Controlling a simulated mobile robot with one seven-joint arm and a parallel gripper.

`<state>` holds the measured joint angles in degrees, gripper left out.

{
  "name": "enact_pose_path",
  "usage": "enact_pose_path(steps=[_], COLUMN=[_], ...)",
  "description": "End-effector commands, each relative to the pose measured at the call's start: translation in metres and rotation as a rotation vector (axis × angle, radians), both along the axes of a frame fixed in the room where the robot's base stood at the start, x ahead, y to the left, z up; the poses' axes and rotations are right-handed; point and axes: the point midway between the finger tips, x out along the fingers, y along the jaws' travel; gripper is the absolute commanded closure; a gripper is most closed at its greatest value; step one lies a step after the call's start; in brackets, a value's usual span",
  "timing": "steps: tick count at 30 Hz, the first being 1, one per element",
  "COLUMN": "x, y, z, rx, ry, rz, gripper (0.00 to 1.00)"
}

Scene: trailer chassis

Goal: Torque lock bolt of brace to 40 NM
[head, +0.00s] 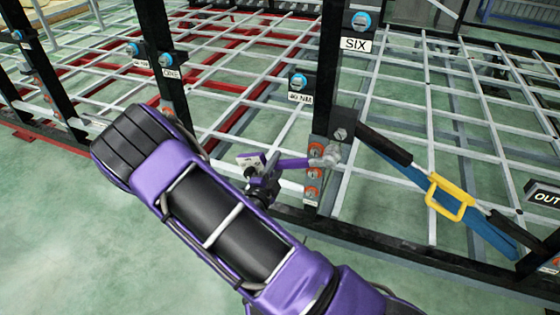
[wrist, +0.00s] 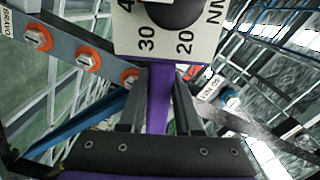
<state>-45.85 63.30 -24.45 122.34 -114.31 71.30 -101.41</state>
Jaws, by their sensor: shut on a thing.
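My gripper (head: 262,188) is shut on the purple handle of a torque wrench (head: 292,163). In the wrist view the purple handle (wrist: 158,95) stands between the two dark fingers, with a white dial (wrist: 140,42) marked 20, 30 and NM beyond them. The pointer's setting cannot be read. A blue and black brace (head: 400,190) with a yellow handle (head: 450,197) slopes down to the right from the post.
Orange-ringed bolts (head: 313,173) line the post; several also show in the wrist view (wrist: 38,38). A "40 NM" label (head: 300,97) and a "SIX" label (head: 355,44) have blue knobs above them. Black posts and frame bars surround a metal grid. Green floor is clear at lower left.

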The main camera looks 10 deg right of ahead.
Motion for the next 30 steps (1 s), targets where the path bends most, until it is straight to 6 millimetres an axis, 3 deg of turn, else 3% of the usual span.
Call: enact_pose_path(steps=[18,30], x=[0.045,0.055], y=[-0.032,-0.038], z=[0.003,0.002], rx=[-0.002,-0.001], ry=[-0.005,-0.005], rz=[-0.002,-0.003], gripper=[1.0,1.0])
